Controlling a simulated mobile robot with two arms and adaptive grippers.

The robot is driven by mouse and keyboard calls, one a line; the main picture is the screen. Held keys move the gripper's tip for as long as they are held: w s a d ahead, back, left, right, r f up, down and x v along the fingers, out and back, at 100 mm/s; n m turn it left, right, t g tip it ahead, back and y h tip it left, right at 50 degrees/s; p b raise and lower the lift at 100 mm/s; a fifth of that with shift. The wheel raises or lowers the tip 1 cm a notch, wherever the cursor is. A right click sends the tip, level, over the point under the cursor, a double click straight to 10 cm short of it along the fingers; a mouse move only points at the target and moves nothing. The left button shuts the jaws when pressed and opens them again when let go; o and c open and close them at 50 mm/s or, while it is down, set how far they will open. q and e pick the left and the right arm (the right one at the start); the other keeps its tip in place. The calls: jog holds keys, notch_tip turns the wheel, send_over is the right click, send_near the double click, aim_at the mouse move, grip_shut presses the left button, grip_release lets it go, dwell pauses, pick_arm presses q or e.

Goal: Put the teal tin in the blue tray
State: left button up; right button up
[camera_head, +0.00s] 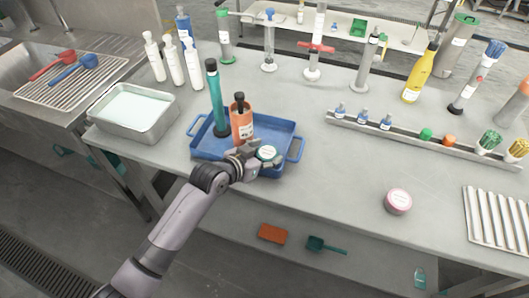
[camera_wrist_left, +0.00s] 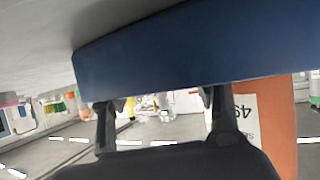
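The teal tin (camera_head: 267,153), round with a pale label on its lid, shows in the head view at the front right of the blue tray (camera_head: 285,128). My left gripper (camera_head: 262,158) is right beside it, over the tray's front edge, and partly covers it. In the left wrist view, turned upside down, the tray's blue wall (camera_wrist_left: 180,50) runs across the picture. The two fingers (camera_wrist_left: 160,110) stand apart with only background showing between them; the tin is not visible there. My right gripper is out of view.
An orange bottle (camera_head: 241,125) and a tall teal bottle (camera_head: 215,95) stand in the tray. A metal basin (camera_head: 150,125) is to its left. A pink-lidded tin (camera_head: 398,200) sits on the table at right.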

pick_arm(q)
jog(key=shift+r, duration=0.1)
jog(key=shift+s+a+r, duration=0.1)
jog(key=shift+r, duration=0.05)
jog(key=v, duration=1.1)
jog(key=shift+s+a, duration=0.15)
jog(key=shift+s, duration=0.15)
jog(key=shift+r, duration=0.1)
